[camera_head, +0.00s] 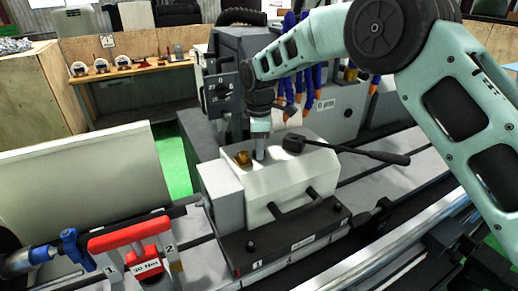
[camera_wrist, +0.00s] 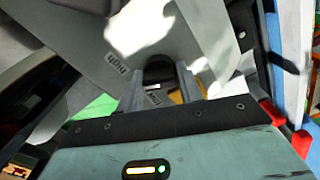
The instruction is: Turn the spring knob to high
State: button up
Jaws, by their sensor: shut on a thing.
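The spring knob (camera_wrist: 158,72) shows in the wrist view as a dark rounded piece between the two grey fingers. My gripper (camera_wrist: 160,84) is shut on it. An upside-down label reading "high" (camera_wrist: 117,52) is on the grey surface beyond the fingers, to the left of the knob. A second label, partly hidden, lies between the fingers. In the head view, my gripper (camera_head: 260,154) points down at the top of the pale machine block (camera_head: 290,182). The knob is hidden there, and its exact setting cannot be told.
A brass piece (camera_head: 243,158) sits just left of my fingers. A black lever (camera_head: 370,153) sticks out to the right. The grey machine housing (camera_head: 240,60) rises behind. A red clamp handle (camera_head: 130,236) stands at front left.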

jog(key=m+b, duration=0.1)
jog(key=m, duration=0.4)
jog(key=shift+r, duration=0.1)
dwell(0.5)
jog(key=o, duration=1)
